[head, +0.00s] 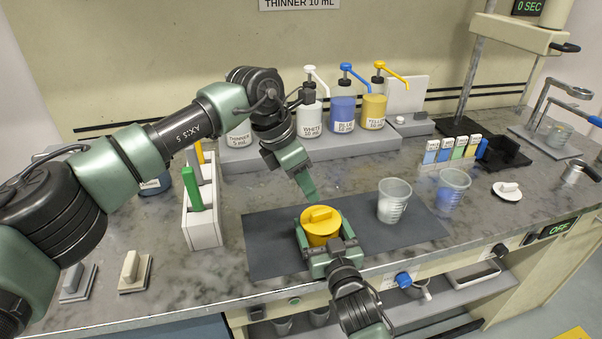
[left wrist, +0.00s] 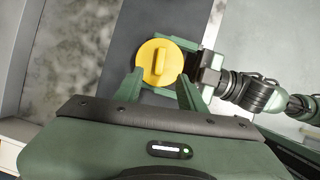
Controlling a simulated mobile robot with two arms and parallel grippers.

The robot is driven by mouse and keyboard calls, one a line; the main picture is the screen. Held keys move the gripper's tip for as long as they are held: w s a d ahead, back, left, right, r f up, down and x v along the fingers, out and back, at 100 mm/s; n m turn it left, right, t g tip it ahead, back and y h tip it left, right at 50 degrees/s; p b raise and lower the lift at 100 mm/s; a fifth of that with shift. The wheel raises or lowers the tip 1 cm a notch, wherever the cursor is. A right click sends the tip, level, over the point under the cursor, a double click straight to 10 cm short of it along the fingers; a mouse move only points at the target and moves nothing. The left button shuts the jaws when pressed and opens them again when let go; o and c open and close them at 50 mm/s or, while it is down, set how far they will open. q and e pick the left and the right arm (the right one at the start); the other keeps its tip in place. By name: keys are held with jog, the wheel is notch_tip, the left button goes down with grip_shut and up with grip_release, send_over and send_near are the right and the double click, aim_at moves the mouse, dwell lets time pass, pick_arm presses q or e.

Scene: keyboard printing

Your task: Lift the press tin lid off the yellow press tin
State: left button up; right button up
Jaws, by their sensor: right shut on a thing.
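The yellow press tin (head: 322,240) stands on the dark mat. Its yellow lid (head: 320,218), with a raised bar handle, is seated on top; the lid also shows in the left wrist view (left wrist: 160,62). My right gripper (head: 324,245) is shut around the tin's body from the front. My left gripper (head: 308,192) is above and just behind the lid, pointing down. In the left wrist view its two fingers (left wrist: 162,88) are spread and empty, with the lid beyond their tips. The tin's lower side is mostly hidden.
The dark mat (head: 272,252) lies under the tin. A clear cup (head: 394,200) stands on it to the right, and another cup (head: 452,188) is farther right. A white holder (head: 203,220) with a green-handled tool is at left. Pump bottles (head: 342,115) stand behind.

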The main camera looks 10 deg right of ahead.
aim_at(321, 211)
pick_arm(q)
jog(key=x, duration=0.9)
jog(key=shift+d, duration=0.1)
jog(key=shift+c, duration=0.3)
grip_shut()
jog(key=c, duration=0.6)
grip_release()
grip_shut()
jog(key=shift+r, duration=0.15)
jog(key=shift+r, duration=1.6)
jog(key=shift+r, duration=0.1)
